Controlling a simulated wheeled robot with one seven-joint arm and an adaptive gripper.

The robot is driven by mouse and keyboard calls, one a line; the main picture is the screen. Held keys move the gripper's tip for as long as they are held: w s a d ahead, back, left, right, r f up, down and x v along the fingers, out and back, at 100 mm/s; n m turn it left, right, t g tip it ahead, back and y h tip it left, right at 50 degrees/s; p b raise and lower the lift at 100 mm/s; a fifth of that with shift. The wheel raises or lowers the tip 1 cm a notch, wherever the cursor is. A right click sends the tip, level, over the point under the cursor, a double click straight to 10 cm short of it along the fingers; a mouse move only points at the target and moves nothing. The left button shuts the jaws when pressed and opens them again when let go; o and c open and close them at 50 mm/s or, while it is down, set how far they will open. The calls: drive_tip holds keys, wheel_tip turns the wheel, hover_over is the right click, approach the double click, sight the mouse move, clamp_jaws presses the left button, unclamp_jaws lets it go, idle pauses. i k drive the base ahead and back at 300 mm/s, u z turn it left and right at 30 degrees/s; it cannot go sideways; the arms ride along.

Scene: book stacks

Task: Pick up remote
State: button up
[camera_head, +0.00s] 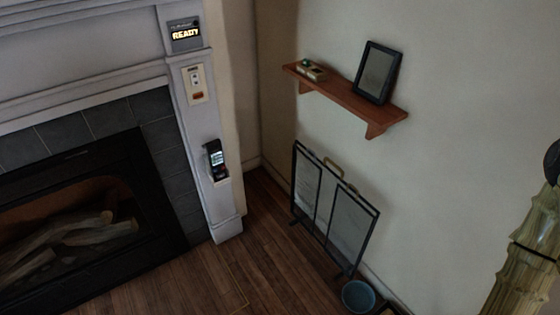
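A small dark handheld device with a lit screen (216,158), which looks like the remote, sits upright in a pale holder on the front of the white fireplace pillar (224,205). Its lower end is partly hidden by the holder. A small beige box-like thing with a green top (312,70) lies on the left end of the wooden wall shelf (340,95); I cannot tell what it is. My gripper is not in view.
A black picture frame (377,72) stands on the shelf. Below are a dark folding screen (332,210) and a blue bucket (358,296). A ribbed yellowish column (528,245) and an unclear dark shape are at the right edge. The wooden floor (215,280) before the pillar is clear.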

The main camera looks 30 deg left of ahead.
sight(215, 156)
drive_tip(key=z, duration=1.2)
drive_tip(key=k, duration=1.95)
drive_tip(key=u, duration=2.25)
drive_tip(key=i, duration=0.85)
drive_tip(key=u, duration=0.05)
